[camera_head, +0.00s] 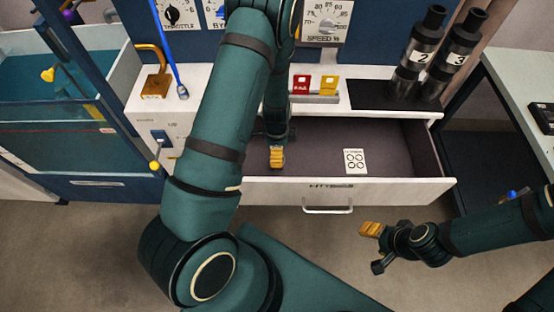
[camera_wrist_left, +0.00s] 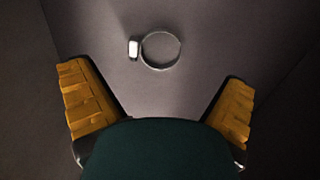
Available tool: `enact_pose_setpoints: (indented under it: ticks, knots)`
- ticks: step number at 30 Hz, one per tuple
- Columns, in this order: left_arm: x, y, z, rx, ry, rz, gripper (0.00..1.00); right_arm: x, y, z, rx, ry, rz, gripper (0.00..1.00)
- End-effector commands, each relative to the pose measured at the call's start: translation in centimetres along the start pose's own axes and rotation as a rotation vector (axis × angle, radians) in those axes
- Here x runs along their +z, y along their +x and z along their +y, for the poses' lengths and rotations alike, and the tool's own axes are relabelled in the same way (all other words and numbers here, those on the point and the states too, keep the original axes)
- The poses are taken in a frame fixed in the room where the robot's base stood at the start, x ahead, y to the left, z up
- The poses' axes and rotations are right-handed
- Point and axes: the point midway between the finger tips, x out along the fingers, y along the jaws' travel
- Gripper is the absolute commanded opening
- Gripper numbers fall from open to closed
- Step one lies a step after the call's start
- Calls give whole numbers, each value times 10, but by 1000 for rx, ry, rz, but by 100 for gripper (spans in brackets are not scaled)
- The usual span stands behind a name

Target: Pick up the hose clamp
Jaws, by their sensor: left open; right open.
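In the left wrist view, the hose clamp (camera_wrist_left: 161,49) is a thin metal ring with a small pale block on its left side. It lies on the dark drawer floor, ahead of my left gripper (camera_wrist_left: 160,105), which is open with its yellow ribbed fingers apart and nothing between them. In the head view my left gripper (camera_head: 277,157) reaches down into the open drawer (camera_head: 395,150), and the clamp is not visible there, probably behind my arm. My right gripper (camera_head: 373,245) is open and empty, out in front of the drawer at the right.
A white card with rings (camera_head: 355,161) lies in the drawer. Above it the white counter (camera_head: 225,95) carries red (camera_head: 301,84) and yellow (camera_head: 328,86) tags and black cylinders (camera_head: 418,50). A water tank (camera_head: 50,110) stands at left.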

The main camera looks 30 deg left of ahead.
Motion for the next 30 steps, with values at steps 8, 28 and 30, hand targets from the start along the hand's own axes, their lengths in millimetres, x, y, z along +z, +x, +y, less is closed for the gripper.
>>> enact_pose_setpoints:
  ticks: [8,28,30]
  knots:
    - [-6,38,6,1,0,0,100,-1,11,4,0,-2,6,56]
    - [-6,53,6,-2,-1,2,46,-2,14,5,0,-4,8,56]
    - [-6,53,6,-2,-1,2,46,-2,14,5,0,-4,8,56]
